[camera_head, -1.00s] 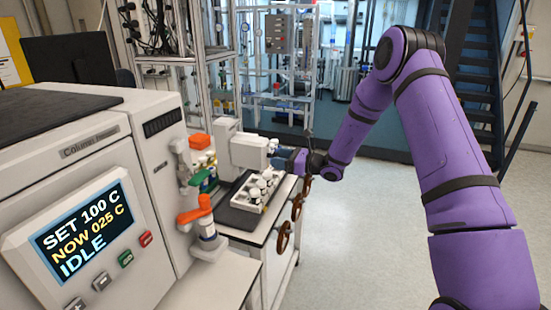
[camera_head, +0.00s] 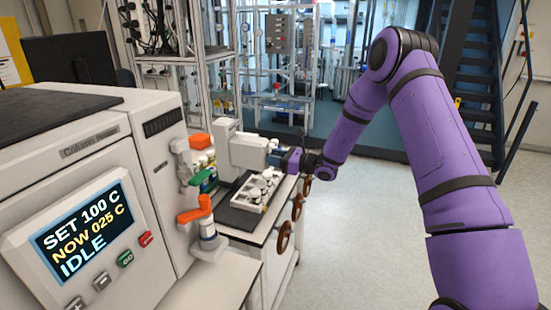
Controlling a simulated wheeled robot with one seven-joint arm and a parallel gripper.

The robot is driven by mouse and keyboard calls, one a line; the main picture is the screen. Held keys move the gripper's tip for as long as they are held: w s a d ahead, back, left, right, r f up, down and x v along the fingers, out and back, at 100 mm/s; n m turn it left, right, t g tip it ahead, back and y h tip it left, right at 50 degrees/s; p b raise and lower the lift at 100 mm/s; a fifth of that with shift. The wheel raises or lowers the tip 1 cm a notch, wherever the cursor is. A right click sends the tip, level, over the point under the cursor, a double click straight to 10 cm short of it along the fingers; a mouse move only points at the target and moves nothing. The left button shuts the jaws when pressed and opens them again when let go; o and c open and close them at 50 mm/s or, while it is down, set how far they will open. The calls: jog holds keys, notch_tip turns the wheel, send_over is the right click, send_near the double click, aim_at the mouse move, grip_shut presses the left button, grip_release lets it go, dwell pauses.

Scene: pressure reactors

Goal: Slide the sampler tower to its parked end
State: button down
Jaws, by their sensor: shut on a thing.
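The sampler tower is the white block-shaped unit (camera_head: 247,152) at the middle of the bench, with an arm-like head reaching right over a tray. My gripper (camera_head: 274,155) is at the right end of this head, at the far end of my purple arm. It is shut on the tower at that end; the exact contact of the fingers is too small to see. The white tray (camera_head: 242,205) of round white-capped vials lies below the head, on a dark mat.
Brown handwheels (camera_head: 284,236) line the bench's right side. The floor (camera_head: 350,230) to the right is open.

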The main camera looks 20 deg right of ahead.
jog(key=s+a, duration=0.8)
jog(key=s, duration=0.4)
jog(key=shift+a, duration=0.35)
jog(key=shift+f, duration=0.1)
jog(key=c, duration=0.7)
grip_release()
jog(key=shift+s+a, duration=0.1)
jog(key=shift+s, duration=0.05)
jog(key=shift+c, duration=0.2)
jog(key=v, duration=1)
jog(key=shift+s+d, duration=0.15)
jog(key=shift+d, duration=0.25)
